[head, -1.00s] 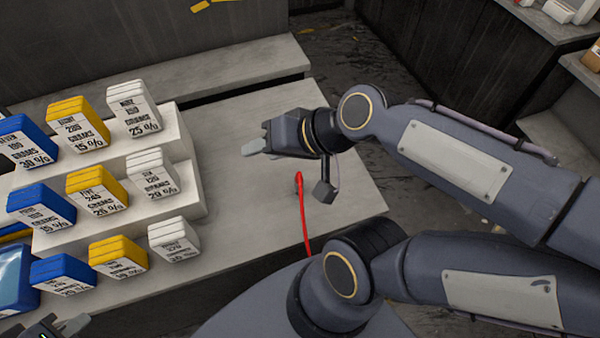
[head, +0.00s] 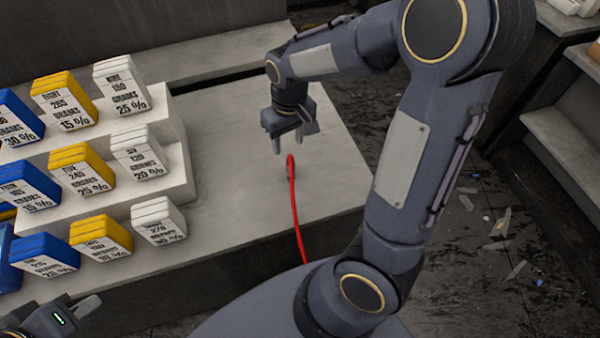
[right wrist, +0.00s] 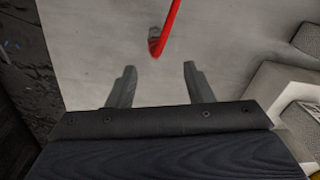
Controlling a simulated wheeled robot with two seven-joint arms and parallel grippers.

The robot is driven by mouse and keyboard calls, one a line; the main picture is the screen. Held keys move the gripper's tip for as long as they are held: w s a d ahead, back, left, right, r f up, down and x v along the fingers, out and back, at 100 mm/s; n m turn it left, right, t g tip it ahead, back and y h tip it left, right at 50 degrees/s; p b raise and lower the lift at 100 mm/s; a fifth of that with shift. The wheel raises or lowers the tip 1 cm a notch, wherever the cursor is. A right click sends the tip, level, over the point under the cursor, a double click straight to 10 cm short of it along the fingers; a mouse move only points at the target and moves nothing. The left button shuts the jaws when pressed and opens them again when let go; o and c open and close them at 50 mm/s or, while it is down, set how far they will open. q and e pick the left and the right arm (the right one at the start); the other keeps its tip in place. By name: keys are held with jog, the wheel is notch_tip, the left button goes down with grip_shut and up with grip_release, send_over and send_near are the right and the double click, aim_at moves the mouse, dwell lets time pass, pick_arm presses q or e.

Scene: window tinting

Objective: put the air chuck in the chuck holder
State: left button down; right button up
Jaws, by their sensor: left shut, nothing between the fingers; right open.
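A red hose (head: 295,215) runs over the front edge of the grey counter and ends in a bend on its top. A small grey piece beside the bend, probably the air chuck (head: 290,173), is partly hidden by the hose. The right wrist view shows the hose (right wrist: 165,32) and the small grey piece (right wrist: 154,34) ahead of the fingertips. My right gripper (head: 288,142) points down just behind the hose end, open and empty; its fingers show apart in the wrist view (right wrist: 157,85). My left gripper (head: 86,308) is shut and empty at the lower left. I cannot make out the chuck holder.
A white stepped stand (head: 178,178) carries several blue, yellow and white labelled packs on the left of the counter (head: 235,205). The counter right of the stand is mostly clear. A raised ledge (head: 215,62) runs along the back. Litter lies on the dark floor at right.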

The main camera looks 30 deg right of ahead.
aim_at(290, 156)
jog(key=shift+w+d+f+h, duration=0.1)
jog(key=shift+w+f+h, duration=0.05)
jog(key=shift+f, duration=0.35)
jog(key=shift+w+d+f+h, duration=0.1)
jog(key=shift+w+f+h, duration=0.05)
jog(key=shift+f, duration=0.3)
jog(key=f, duration=0.7)
jog(key=shift+s+f+p, duration=0.15)
jog(key=shift+s+p, duration=0.05)
jog(key=shift+p, duration=0.15)
grip_shut()
